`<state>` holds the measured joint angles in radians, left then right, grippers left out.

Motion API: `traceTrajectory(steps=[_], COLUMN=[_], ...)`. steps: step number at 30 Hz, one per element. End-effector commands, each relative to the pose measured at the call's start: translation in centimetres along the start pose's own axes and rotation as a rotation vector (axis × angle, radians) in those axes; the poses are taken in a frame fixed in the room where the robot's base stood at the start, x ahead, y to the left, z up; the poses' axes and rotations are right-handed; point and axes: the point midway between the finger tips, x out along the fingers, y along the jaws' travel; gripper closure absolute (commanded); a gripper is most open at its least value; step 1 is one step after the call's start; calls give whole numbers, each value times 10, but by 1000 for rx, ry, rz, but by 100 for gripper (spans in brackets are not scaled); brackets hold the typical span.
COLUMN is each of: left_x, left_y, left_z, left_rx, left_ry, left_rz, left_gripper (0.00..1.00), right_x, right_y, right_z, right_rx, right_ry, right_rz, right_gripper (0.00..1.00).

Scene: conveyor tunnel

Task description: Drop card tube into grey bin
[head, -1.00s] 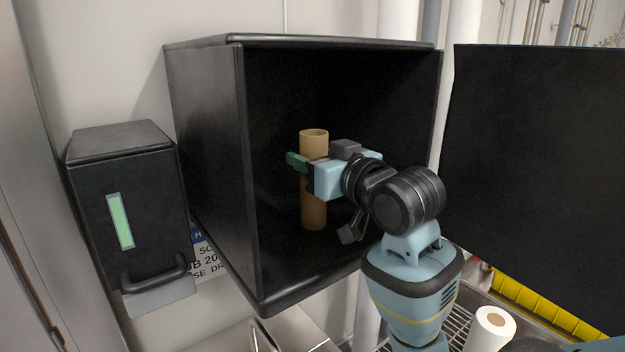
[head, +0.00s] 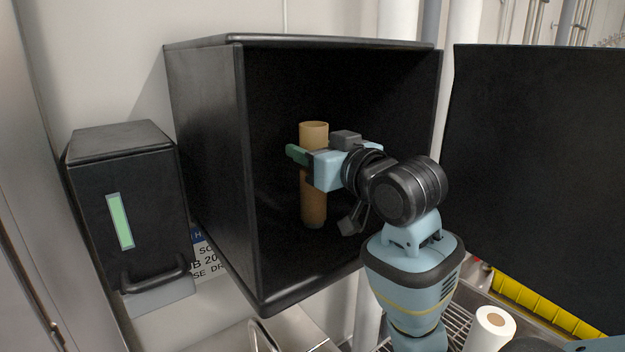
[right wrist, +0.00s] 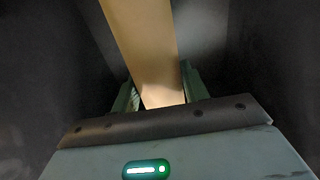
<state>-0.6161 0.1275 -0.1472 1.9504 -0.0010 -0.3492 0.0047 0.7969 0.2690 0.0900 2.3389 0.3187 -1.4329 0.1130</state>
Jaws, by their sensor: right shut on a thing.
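The card tube (head: 313,207) is a tan, upright cylinder inside the open black cabinet (head: 205,130). My right gripper (head: 303,160) is shut around the tube above its middle. The tube's lower end is close to the cabinet floor; I cannot tell whether it touches. In the right wrist view the tube (right wrist: 145,50) stands between the two green fingers (right wrist: 160,92). No grey bin can be made out for sure. My left gripper is not in view.
The cabinet door (head: 540,170) is swung open to the right. A black dispenser (head: 130,220) hangs at the left. A white paper roll (head: 490,328) stands on a rack (head: 458,328) at lower right, near a yellow strip (head: 535,315).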

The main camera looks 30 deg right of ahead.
Motion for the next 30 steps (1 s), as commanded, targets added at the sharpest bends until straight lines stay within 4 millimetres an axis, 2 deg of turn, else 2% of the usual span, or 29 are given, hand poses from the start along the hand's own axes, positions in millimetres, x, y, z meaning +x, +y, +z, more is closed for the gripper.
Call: traceTrajectory(steps=[13,30], left_x=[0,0], left_y=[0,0], left_z=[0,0], left_rx=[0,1], left_ry=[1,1], left_rz=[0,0], left_gripper=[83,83], right_x=[0,0], right_y=[0,0], right_z=[-15,-23], right_rx=[0,-1], right_ry=[0,0], right_rz=[0,0], right_gripper=[96,96])
